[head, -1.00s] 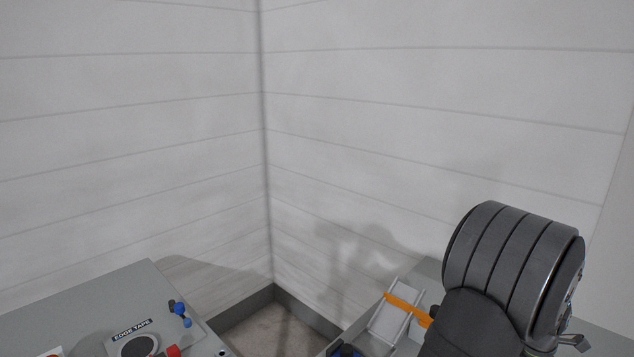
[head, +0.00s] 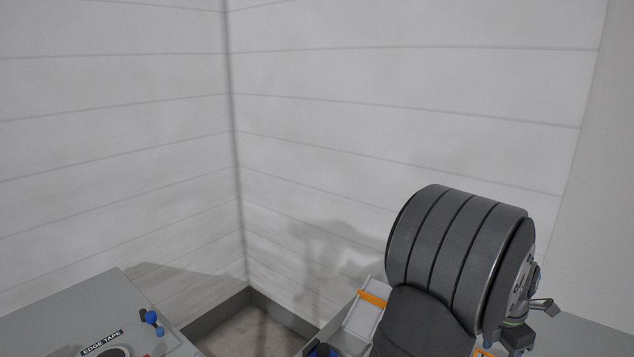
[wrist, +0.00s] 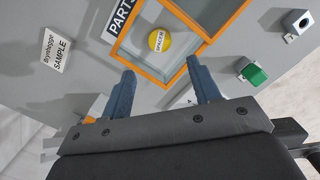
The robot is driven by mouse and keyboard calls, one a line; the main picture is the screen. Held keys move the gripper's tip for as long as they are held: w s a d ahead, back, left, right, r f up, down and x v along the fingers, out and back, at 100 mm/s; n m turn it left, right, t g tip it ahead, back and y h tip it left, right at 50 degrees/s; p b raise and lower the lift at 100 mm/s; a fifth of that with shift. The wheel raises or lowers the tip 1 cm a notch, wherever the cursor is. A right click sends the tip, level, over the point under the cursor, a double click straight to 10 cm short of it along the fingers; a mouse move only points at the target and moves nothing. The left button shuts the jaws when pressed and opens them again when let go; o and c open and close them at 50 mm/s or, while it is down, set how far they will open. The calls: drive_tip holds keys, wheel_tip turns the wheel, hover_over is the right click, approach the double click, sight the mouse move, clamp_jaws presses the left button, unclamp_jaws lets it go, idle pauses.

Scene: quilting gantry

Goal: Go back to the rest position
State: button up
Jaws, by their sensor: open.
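My gripper (wrist: 160,66) shows in the wrist view with two blue fingers apart and nothing between them. Beyond the fingertips is an orange-edged tray (wrist: 154,77) with a yellow disc (wrist: 159,41) inside it. The fingers appear above the tray; I cannot tell how high. In the head view a large dark grey arm link of mine fills the lower right, and the gripper's fingers cannot be made out there.
A "SAMPLE" label (wrist: 56,50) is at left. In the head view, a grey bench (head: 75,310) stands lower left, with pale walls behind.

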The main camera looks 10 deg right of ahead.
drive_tip(key=f, duration=0.6)
drive_tip(key=d+f, duration=0.1)
drive_tip(key=f, duration=0.3)
drive_tip(key=shift+d, duration=0.1)
drive_tip(key=r, duration=0.3)
drive_tip(key=s+r, duration=0.1)
drive_tip(key=r, duration=0.1)
drive_tip(key=shift+d+r, duration=0.1)
drive_tip(key=s+r, duration=0.6)
drive_tip(key=s, duration=0.4)
drive_tip(key=w+a+f+n, duration=0.1)
drive_tip(key=w+a+f, duration=0.1)
drive_tip(key=w+a, duration=2.1)
drive_tip(key=shift+w+a+f, duration=0.15)
drive_tip(key=shift+a+f, duration=0.05)
drive_tip(key=shift+a, duration=0.7)
